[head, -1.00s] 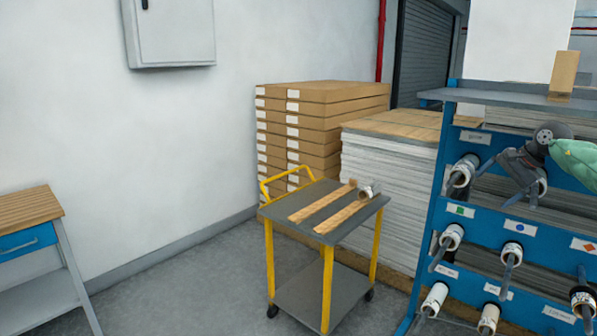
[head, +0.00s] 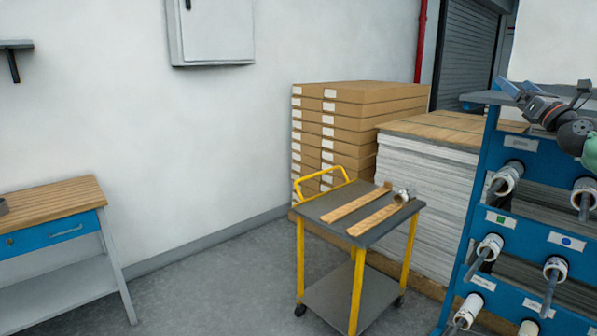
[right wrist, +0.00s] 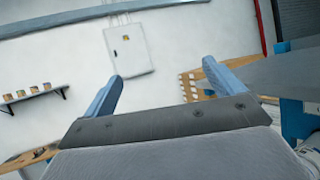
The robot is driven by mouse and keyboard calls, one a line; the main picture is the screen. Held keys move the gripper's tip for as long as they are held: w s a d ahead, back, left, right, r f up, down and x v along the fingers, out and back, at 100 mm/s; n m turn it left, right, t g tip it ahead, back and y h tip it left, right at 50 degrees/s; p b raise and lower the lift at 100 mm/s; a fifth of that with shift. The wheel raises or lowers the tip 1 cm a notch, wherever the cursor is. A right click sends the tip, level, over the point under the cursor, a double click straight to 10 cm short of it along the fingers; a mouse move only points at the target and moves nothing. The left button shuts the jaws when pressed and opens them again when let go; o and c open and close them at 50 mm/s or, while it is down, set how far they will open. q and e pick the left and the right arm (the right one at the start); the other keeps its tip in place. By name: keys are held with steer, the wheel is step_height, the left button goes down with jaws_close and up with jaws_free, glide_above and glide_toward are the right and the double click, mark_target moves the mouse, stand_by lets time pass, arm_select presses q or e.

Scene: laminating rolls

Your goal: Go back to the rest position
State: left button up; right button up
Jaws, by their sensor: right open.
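My right gripper (head: 515,90) is at the upper right of the head view, in front of the top of the blue rack (head: 478,210). In the right wrist view my right gripper (right wrist: 162,85) has its two blue fingers spread apart with nothing between them. My left gripper is in neither view. White rolls sit on the rack's pegs, such as one roll (head: 508,177) on the upper row and another (head: 490,246) below it.
A wooden-topped workbench (head: 55,200) with a blue drawer stands at the left. Stacked brown boxes (head: 360,110) and a pile of white sheets (head: 425,185) stand behind the cart. A grey cabinet (head: 212,30) hangs on the wall. The floor between bench and cart is clear.

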steer(key=s+a+f+m+g+h, duration=0.35)
steer(key=a+f+m, duration=0.35)
steer(key=f+m, duration=0.6)
steer(key=s+a+f+m+g+h, duration=0.4)
steer(key=a+f+m, duration=0.45)
steer(key=f, duration=0.75)
steer(key=s+a+f+m+g+h, duration=0.2)
steer(key=a+f+m+g+h, duration=0.4)
steer(key=f+m, duration=0.75)
steer(key=s+a+f+n+y, duration=0.1)
steer(key=s+a+f+y, duration=0.1)
steer(key=s+a+f, duration=0.4)
steer(key=s+a+f+y, duration=0.3)
steer(key=f, duration=0.5)
steer(key=s+a+f+g+y, duration=0.1)
steer(key=s+a+f, duration=0.3)
steer(key=s+f, duration=0.4)
steer(key=s+a+f+m+g+y, duration=0.1)
steer(key=s+a+f+g, duration=0.3)
steer(key=s+f, duration=0.4)
steer(key=s+a+f+m+g+y, duration=0.1)
steer(key=s+a+f+g, duration=0.2)
steer(key=s+f, duration=0.5)
steer(key=s+a, duration=0.1)
steer(key=s, duration=0.9)
steer(key=shift+a+f, duration=0.25)
steer(key=shift+f, duration=0.1)
steer(key=shift+y, duration=0.25)
